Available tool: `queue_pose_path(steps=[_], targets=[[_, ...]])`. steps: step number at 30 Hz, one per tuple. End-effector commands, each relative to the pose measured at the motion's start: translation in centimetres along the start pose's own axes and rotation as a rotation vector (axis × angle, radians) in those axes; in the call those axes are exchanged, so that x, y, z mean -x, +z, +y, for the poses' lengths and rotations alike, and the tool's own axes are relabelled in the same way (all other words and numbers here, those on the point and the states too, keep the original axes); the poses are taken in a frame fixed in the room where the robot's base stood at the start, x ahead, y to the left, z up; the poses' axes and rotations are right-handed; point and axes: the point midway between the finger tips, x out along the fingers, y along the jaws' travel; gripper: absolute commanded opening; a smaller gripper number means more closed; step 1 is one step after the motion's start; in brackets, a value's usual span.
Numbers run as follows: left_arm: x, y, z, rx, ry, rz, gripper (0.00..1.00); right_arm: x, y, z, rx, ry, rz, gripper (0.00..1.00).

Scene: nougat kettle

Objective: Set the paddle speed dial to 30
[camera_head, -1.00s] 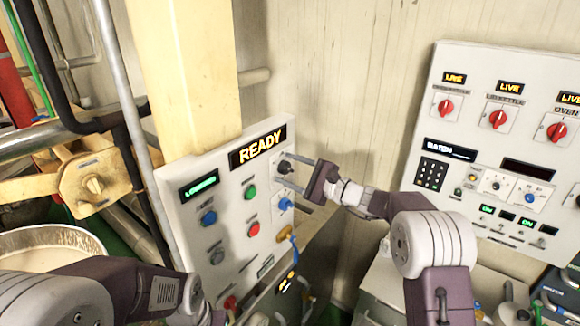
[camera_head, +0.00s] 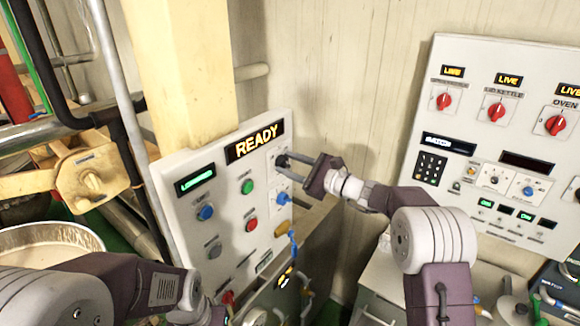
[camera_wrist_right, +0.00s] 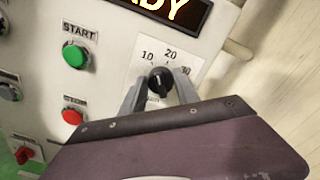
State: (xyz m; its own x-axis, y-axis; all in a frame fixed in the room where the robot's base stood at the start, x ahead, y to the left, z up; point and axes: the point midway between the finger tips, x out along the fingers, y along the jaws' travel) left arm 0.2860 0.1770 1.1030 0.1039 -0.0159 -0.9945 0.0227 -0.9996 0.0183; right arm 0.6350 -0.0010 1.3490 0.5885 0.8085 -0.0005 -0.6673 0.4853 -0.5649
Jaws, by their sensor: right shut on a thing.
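The paddle speed dial is a small black knob (camera_wrist_right: 160,82) with a pale pointer line, on a white plate marked 10, 20 and 30. I cannot surely read which mark the pointer faces. My right gripper (camera_head: 283,166) is shut on the knob at the upper right of the kettle panel (camera_head: 221,165). In the right wrist view its two grey fingers (camera_wrist_right: 159,92) flank the knob. In the head view the fingers largely hide the knob. My left arm is at the lower left, with its gripper fingers out of sight.
A READY display (camera_head: 256,141) is above the dial. A green START button (camera_wrist_right: 75,56) and a red button (camera_wrist_right: 73,116) are to its left. A blue knob (camera_head: 282,198) sits just below the dial. A second control panel (camera_head: 420,150) stands at right.

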Motion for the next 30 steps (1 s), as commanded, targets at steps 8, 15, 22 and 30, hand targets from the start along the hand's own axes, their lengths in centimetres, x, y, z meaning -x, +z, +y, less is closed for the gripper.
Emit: queue_pose_path(steps=[8, 15, 22, 30], targets=[[0.1, 0.0, 0.0, 0.000, 0.000, 0.000, 0.55, 0.0, 0.3, -0.3, -0.257, -0.001, -0.006, 0.00], [0.7, -0.1, 0.0, 0.000, 0.000, 0.000, 0.55, 0.0, 0.4, -0.6, -0.486, -0.001, -0.007, 0.00], [1.7, -0.2, 0.0, 0.000, 0.000, 0.000, 0.55, 0.0, 0.4, -0.8, -0.705, -0.001, -0.008, 0.00], [3.1, -0.3, 0.1, 0.000, 0.000, 0.000, 0.55, 0.0, 0.3, -1.0, -0.961, -0.002, -0.008, 0.00]])
